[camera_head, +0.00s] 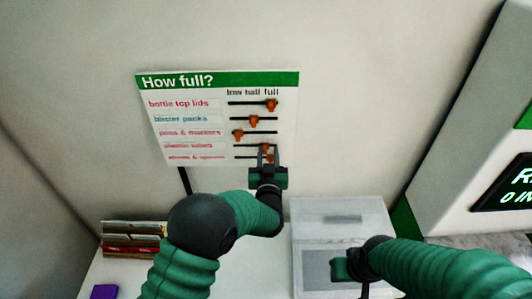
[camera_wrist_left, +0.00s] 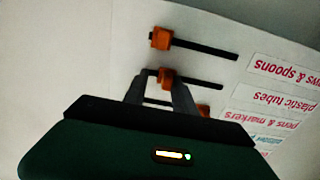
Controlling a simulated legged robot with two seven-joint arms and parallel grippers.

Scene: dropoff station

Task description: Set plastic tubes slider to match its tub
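The "How full?" board (camera_head: 190,130) hangs on the wall with labelled slider rows. The plastic tubes slider's orange knob (camera_wrist_left: 165,77) is toward the full end of its black track (camera_wrist_left: 215,82). My left gripper (camera_head: 266,150) is at this row, with its two fingers reaching either side of the knob. In the left wrist view, which is upside down, a small gap shows beside one finger, so it looks open around the knob. My right gripper (camera_head: 340,268) is low, beside the pale tub (camera_head: 315,228); its fingertips are unclear. The tub's contents cannot be made out.
The straws and spoons knob (camera_wrist_left: 160,38) is close to the left gripper. The pens and markers knob (camera_head: 238,134) sits at the low end. Stacked packs (camera_head: 130,240) and a purple item (camera_head: 104,292) lie at left. A screened machine (camera_head: 505,185) stands right.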

